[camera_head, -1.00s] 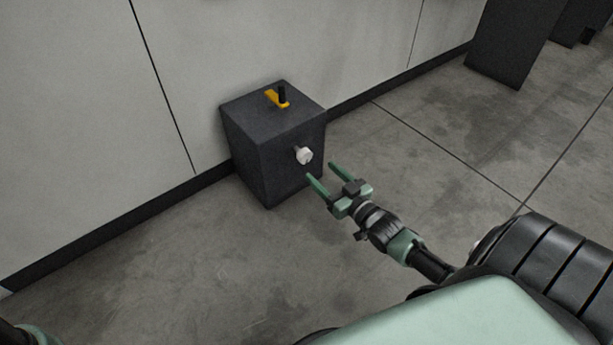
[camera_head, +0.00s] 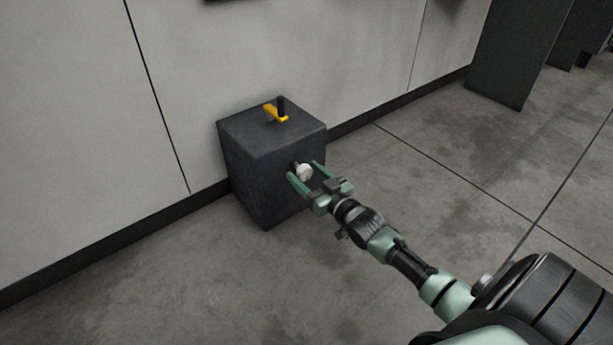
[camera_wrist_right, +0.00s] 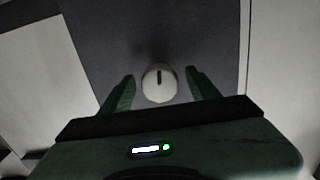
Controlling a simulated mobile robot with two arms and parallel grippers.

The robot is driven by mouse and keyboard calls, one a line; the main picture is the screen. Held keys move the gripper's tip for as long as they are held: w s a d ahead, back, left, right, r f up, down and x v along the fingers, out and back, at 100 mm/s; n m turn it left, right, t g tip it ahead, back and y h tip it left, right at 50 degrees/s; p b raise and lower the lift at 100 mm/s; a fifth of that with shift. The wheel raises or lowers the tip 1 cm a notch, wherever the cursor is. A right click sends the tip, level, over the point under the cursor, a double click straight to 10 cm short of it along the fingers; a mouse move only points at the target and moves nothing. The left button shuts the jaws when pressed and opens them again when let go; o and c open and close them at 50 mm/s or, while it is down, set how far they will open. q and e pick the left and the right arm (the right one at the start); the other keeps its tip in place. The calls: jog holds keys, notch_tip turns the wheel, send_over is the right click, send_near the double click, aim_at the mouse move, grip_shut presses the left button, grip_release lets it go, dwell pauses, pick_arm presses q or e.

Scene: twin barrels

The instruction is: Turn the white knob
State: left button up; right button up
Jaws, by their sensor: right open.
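The white knob (camera_head: 304,172) sticks out from the front face of a dark grey box (camera_head: 262,185). In the right wrist view the round knob (camera_wrist_right: 159,84) carries a dark line, close to upright in the picture. My right gripper (camera_head: 304,170) is open, with one green finger on each side of the knob. The right wrist view also shows the open fingers (camera_wrist_right: 160,85), with a gap left and right of the knob. My left gripper is not in view.
A yellow crank with a black handle (camera_head: 278,111) sits on top of the box. The box stands on the concrete floor against a pale wall (camera_head: 80,120). Dark blocks (camera_head: 515,50) stand at the back right. The floor around the box is clear.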

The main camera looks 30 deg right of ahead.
grip_shut()
